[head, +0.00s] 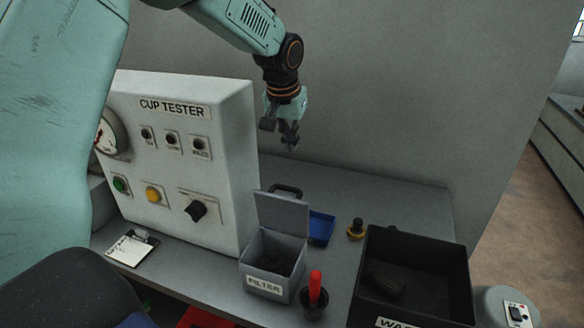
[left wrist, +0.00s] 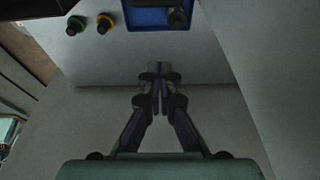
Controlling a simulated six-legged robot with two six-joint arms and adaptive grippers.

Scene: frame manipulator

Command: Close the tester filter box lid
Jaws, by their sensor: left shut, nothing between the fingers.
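The grey filter box (head: 264,285), labelled FILTER, stands on the grey table in front of the cup tester. Its lid (head: 282,214) is open and stands roughly upright at the back edge, tilted slightly. A dark item, hard to make out, shows inside the box. My left gripper (head: 290,146) hangs in the air above and behind the lid, beside the tester's right side, apart from both. Its fingers (left wrist: 160,72) are together and empty in the left wrist view, where the filter box cannot be made out. My right gripper is not in view.
The white cup tester (head: 233,150) stands at left. A blue tray (head: 320,229) and a yellow-and-black knob (head: 356,230) lie right of the box. A red-handled tool (head: 315,287) stands in a dark cup close to the box. A black waste bin (head: 452,275) stands at right.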

